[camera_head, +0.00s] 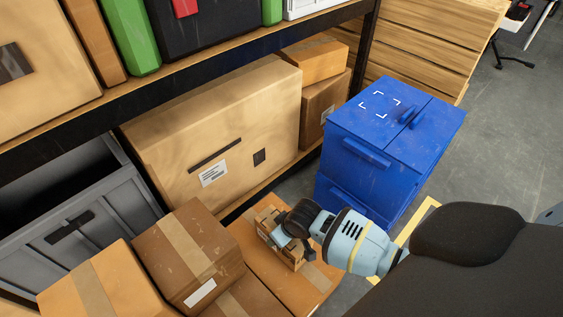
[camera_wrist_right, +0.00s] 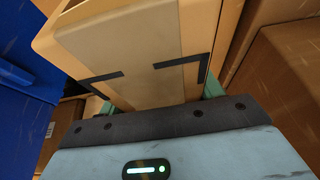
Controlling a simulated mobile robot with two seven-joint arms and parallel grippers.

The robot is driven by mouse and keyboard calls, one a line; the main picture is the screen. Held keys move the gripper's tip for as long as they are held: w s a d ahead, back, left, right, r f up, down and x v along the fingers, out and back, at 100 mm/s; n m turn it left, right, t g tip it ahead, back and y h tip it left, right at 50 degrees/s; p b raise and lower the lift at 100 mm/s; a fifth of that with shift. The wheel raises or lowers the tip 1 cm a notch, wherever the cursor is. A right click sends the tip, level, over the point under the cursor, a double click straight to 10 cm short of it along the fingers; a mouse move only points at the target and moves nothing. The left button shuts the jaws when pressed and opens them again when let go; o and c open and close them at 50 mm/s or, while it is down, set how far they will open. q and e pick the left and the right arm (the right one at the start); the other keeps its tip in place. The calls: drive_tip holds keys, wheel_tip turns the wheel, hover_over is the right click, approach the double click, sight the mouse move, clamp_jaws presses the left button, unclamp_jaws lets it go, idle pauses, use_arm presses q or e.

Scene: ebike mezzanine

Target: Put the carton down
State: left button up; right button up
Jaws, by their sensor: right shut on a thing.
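A small tan carton (camera_head: 267,221) with dark corner marks is held by my right gripper (camera_head: 290,243). In the right wrist view the carton (camera_wrist_right: 135,45) fills the upper middle, with two black corner marks, and the teal fingers of the gripper (camera_wrist_right: 150,100) are on either side of it. In the head view the carton is over a larger orange-brown box (camera_head: 310,280). I cannot tell whether it touches that box. The gripper and wrist hide part of the carton. My left gripper is not in view.
Brown taped boxes (camera_head: 187,255) stand close to the left. A blue lidded bin stack (camera_head: 390,125) stands at the right. A shelf (camera_head: 225,75) with a large carton (camera_head: 225,140) is behind. Grey floor (camera_head: 500,140) is clear at the far right.

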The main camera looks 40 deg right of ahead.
drive_tip(key=o, duration=1.2)
drive_tip(key=shift+f, duration=0.1)
drive_tip(key=shift+o, duration=1.2)
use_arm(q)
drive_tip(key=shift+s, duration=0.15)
use_arm(e)
drive_tip(key=shift+r, duration=0.5)
drive_tip(key=p+v, duration=0.5)
drive_tip(key=v, duration=0.5)
drive_tip(key=shift+r+p, duration=0.15)
drive_tip(key=shift+p, duration=0.15)
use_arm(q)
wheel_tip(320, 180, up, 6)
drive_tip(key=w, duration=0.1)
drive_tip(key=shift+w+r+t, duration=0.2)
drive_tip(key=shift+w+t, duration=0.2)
use_arm(e)
drive_tip(key=shift+s+r, duration=0.35)
drive_tip(key=shift+r, duration=0.1)
